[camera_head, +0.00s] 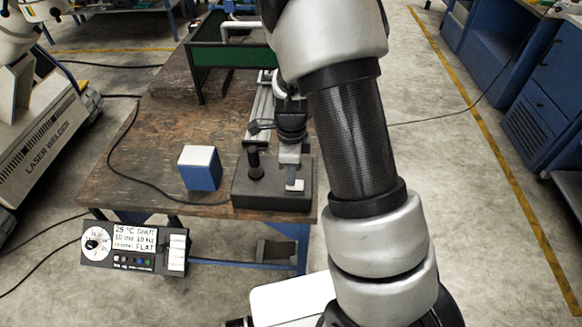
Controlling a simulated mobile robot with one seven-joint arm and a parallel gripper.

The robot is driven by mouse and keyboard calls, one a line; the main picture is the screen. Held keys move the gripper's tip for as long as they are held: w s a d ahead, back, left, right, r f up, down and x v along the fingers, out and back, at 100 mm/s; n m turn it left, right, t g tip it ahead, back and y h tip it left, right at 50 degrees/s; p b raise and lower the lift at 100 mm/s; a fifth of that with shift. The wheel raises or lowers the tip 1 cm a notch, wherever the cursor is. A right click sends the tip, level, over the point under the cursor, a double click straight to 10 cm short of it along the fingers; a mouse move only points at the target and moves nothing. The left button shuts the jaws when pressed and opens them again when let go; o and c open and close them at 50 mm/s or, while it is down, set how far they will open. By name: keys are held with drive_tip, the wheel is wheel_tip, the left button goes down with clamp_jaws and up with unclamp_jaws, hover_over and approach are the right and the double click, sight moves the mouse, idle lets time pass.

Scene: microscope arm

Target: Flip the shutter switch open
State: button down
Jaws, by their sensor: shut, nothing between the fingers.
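My gripper (290,178) points down over the right part of a dark box (240,195) on the near edge of the bench. It is small in the picture, with its fingers together. A small white piece (296,186) shows right at the fingertips. I cannot tell whether they touch. A black knob (255,165) stands upright on the box to the left. I cannot tell which part is the shutter switch.
A blue block with a white top (200,167) stands left of the box. A metal rail (260,120) and a green frame (230,55) lie behind it on the wooden bench (160,120). Dark cables cross the bench. My arm covers the right side of the bench.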

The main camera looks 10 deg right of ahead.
drive_tip(key=shift+f, duration=0.1)
drive_tip(key=shift+a+f, duration=0.1)
drive_tip(key=shift+f, duration=0.15)
drive_tip(key=shift+s, duration=0.1)
idle(0.3)
drive_tip(key=shift+s+d+r, duration=0.1)
drive_tip(key=shift+s+d, duration=0.15)
drive_tip(key=shift+d, duration=0.6)
